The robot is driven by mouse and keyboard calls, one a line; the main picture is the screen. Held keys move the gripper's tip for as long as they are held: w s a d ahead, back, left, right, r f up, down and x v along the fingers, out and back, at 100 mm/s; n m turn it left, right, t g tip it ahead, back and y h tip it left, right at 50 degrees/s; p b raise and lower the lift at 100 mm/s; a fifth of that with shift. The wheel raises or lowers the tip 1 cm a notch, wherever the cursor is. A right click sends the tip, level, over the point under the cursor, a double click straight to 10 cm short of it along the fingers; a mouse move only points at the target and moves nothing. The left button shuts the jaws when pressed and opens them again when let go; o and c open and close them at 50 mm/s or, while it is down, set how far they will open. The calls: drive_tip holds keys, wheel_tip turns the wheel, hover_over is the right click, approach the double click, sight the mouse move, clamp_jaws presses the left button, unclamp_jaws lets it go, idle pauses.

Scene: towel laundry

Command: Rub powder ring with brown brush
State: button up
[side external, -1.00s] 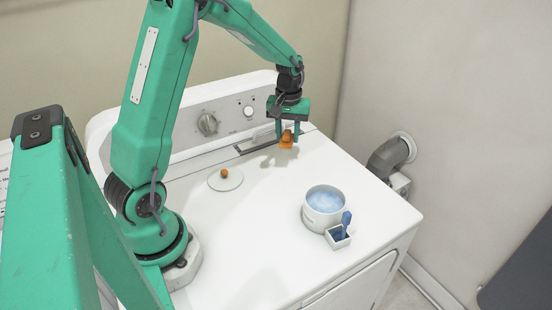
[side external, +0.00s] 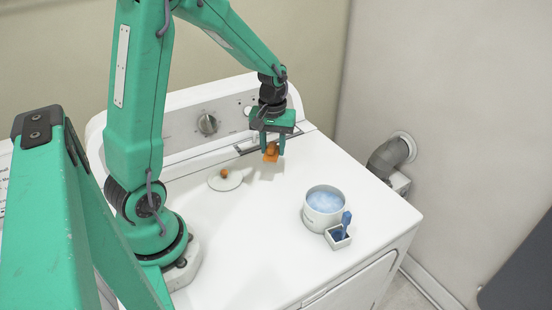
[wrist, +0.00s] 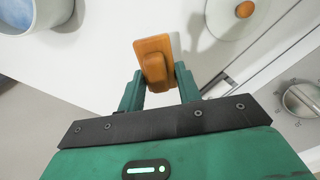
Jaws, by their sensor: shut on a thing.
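The brown brush (side external: 270,156) is orange-brown, with a flat rectangular plate and a raised grip. My gripper (side external: 272,149) is shut on its grip and holds it above the white machine top, near the control panel. In the wrist view, the brush (wrist: 148,46) sits between the two green fingers of my gripper (wrist: 158,78), its plate pointing away from the palm. I cannot make out a powder ring on the white top in either view.
A white lid (side external: 216,185) with an orange knob lies left of the brush. A white pot (side external: 323,218) of bluish contents stands at front right, touching or close to a small white box (side external: 339,243) with a blue tool. The middle of the top is clear.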

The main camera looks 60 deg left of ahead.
hover_over(273, 177)
drive_tip(key=shift+f, duration=3.1)
wheel_tip(273, 177, down, 2)
drive_tip(key=shift+f, duration=0.1)
drive_tip(key=shift+d, duration=0.9)
drive_tip(key=shift+c, duration=0.3)
drive_tip(key=shift+d, duration=1.05)
drive_tip(key=shift+a, duration=1.85)
drive_tip(key=shift+a+r, duration=0.15)
drive_tip(key=shift+r, duration=4.05)
